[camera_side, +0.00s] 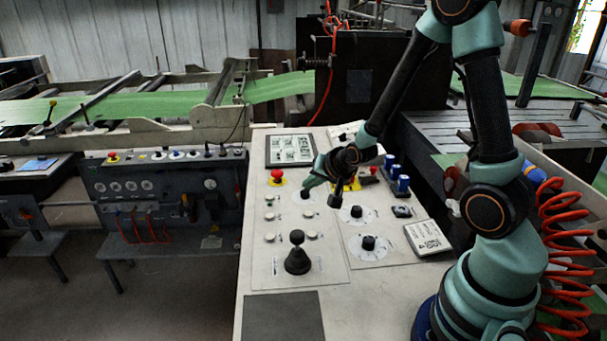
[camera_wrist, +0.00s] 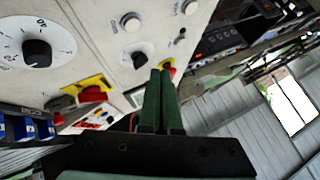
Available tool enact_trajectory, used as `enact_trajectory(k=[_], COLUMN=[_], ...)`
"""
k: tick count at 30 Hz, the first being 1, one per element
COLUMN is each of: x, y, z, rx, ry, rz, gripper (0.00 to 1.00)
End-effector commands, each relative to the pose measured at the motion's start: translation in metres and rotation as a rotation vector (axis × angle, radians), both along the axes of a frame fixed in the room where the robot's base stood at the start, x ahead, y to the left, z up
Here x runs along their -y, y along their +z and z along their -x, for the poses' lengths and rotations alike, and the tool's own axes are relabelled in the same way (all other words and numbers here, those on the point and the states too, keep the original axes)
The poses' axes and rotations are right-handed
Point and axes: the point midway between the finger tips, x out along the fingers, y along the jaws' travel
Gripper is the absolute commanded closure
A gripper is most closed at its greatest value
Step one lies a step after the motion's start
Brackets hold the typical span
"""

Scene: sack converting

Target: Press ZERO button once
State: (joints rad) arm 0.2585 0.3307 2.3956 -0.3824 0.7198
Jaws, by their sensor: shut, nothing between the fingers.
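A pale control panel (camera_side: 340,285) carries several small round white buttons, among them a left one (camera_side: 269,216) and a right one (camera_side: 310,236). Two white buttons show in the wrist view, one near the top middle (camera_wrist: 131,21) and one further right (camera_wrist: 187,7). Their labels are too small to read, so I cannot tell which is ZERO. My gripper (camera_side: 307,186) is shut and empty, low over the panel's upper part, just behind a black knob (camera_side: 306,196). In the wrist view the green fingers (camera_wrist: 160,74) lie together; contact with the panel cannot be told.
A red mushroom button (camera_side: 277,174) on yellow stands left of my gripper. A framed display (camera_side: 290,149) lies behind.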

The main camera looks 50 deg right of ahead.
Motion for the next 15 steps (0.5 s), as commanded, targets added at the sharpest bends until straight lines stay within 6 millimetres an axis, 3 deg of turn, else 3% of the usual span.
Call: enact_trajectory(k=[7,15], x=[0.000,0.000], y=[-0.036,-0.057], z=[0.001,0.000], rx=[-0.006,-0.001], ry=[0.000,0.000], rz=[-0.002,0.000], gripper=[1.00,1.00])
